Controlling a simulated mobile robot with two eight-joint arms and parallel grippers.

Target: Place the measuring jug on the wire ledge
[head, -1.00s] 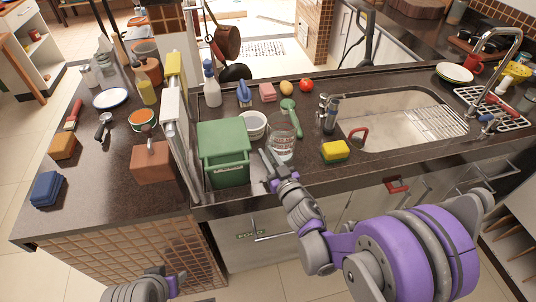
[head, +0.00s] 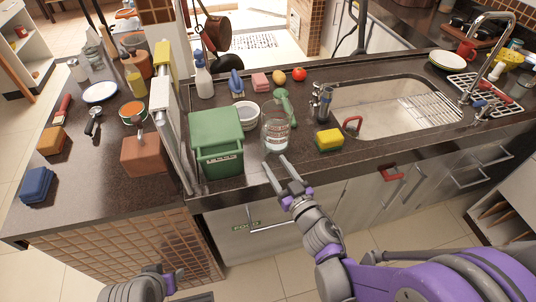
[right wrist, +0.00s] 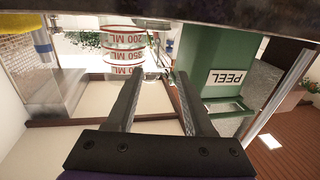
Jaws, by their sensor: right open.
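The clear measuring jug (head: 275,134) stands upright on the dark counter, right of the green bin and left of the sink. Its red volume marks show in the right wrist view (right wrist: 123,45), just beyond the fingers. My right gripper (head: 275,162) is open and empty at the counter's front edge, its fingers pointing toward the jug and apart from it. My left gripper (head: 174,282) is low at the bottom left, away from the counter; its jaws are unclear. A wire rack (head: 487,92) lies right of the sink, with several things on it; I cannot tell whether it is the ledge.
The green bin (head: 216,128) stands close left of the jug. A white bowl (head: 245,114) and a green-handled tool (head: 284,104) are behind it. A yellow-green sponge (head: 328,140) lies to its right, before the sink (head: 385,108).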

